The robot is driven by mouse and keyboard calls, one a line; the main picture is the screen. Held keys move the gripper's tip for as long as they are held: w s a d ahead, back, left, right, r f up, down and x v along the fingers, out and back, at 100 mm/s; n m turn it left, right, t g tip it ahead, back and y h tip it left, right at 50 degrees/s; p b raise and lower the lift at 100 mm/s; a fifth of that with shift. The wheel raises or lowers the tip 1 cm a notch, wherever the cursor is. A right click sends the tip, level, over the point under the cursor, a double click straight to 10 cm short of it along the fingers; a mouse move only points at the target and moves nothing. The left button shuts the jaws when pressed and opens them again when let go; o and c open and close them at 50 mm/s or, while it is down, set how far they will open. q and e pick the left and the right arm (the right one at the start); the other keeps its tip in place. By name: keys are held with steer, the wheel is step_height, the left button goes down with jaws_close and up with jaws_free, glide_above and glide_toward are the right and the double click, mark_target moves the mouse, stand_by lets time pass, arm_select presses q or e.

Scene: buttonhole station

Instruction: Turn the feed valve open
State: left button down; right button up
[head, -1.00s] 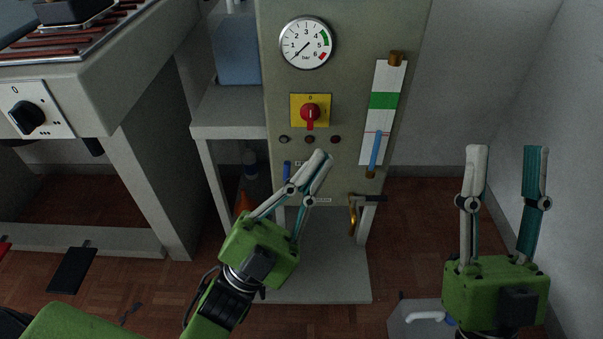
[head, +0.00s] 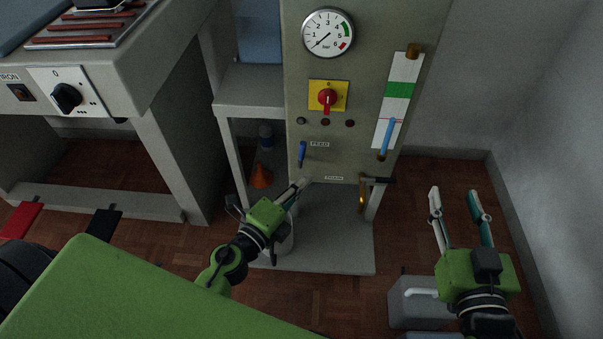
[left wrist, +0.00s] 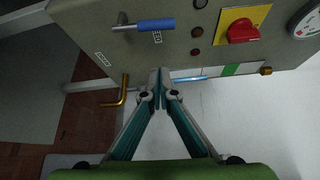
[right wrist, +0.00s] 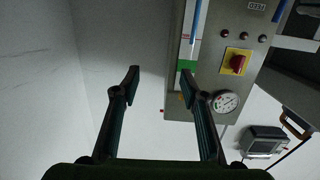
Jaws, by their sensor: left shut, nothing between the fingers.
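The feed valve has a blue lever handle (head: 302,153) beside the FEED label (head: 319,144) on the grey panel. In the head view the lever hangs down, slightly tilted. In the left wrist view the blue lever (left wrist: 155,25) shows at the top, apart from my fingers. My left gripper (head: 303,184) is shut and empty, just below the lever. Its shut fingertips also show in the left wrist view (left wrist: 158,72). My right gripper (head: 453,190) is open and empty, to the right of the panel. Its spread fingers also show in the right wrist view (right wrist: 160,75).
The panel carries a pressure gauge (head: 328,33), a red switch (head: 327,98) on yellow, and a sight glass (head: 397,90). A drain valve with a brass pipe (head: 362,197) sits lower right. A grey canister (head: 415,303) stands on the floor. An ironing table (head: 130,60) is at left.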

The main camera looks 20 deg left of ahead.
mark_target(302, 153)
arm_select(q)
steer(key=w+a, duration=0.2)
steer(key=w, duration=0.5)
steer(key=shift+w, duration=0.2)
arm_select(e)
steer(key=shift+a+r, duration=0.1)
steer(key=shift+r, duration=0.25)
arm_select(q)
steer(key=shift+s+a+r, duration=0.1)
steer(key=shift+a+r, duration=0.05)
steer(key=shift+a, duration=0.65)
arm_select(e)
steer(key=f, duration=0.1)
steer(key=f+g, duration=0.1)
steer(key=shift+s+d+f, duration=0.2)
steer(key=shift+d+f, duration=0.1)
steer(key=shift+d, duration=0.1)
arm_select(q)
steer(key=v, duration=1.2)
steer(key=shift+d, duration=0.35)
arm_select(e)
steer(key=shift+a, duration=0.15)
